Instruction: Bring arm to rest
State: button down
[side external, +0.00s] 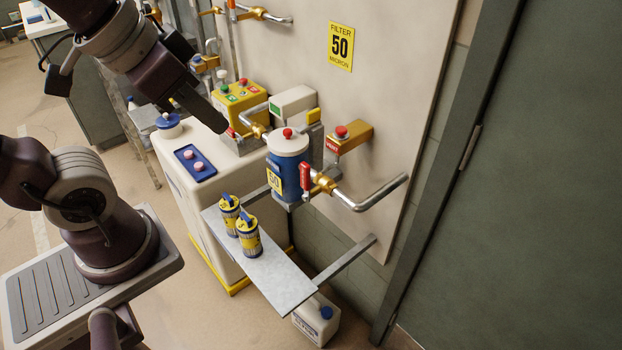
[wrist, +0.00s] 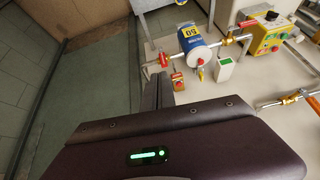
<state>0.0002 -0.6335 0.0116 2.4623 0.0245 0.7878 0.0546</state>
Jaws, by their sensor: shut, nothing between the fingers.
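My gripper (side external: 217,124) is shut and empty in the side external view. It hangs in the air in front of the yellow button box (side external: 240,97), pointing down and right, apart from the blue filter housing (side external: 287,165). In the wrist view its shut fingers (wrist: 160,90) point up the picture. The filter housing (wrist: 196,46) also shows there with a red handle (wrist: 163,59) beside it. From these views I cannot tell whether the gripper touches anything.
Two yellow filter cartridges (side external: 247,237) stand on a grey shelf (side external: 280,284) below the housing. A white cabinet (side external: 180,222) carries a blue tray (side external: 195,166). Metal pipes (side external: 372,196) stick out from the wall panel. A white jug (side external: 316,322) sits on the floor.

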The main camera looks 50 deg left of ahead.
jog(key=s, duration=0.3)
jog(key=shift+s+d+f+n, duration=0.3)
jog(key=shift+s+d+f, duration=0.05)
jog(key=shift+s, duration=0.05)
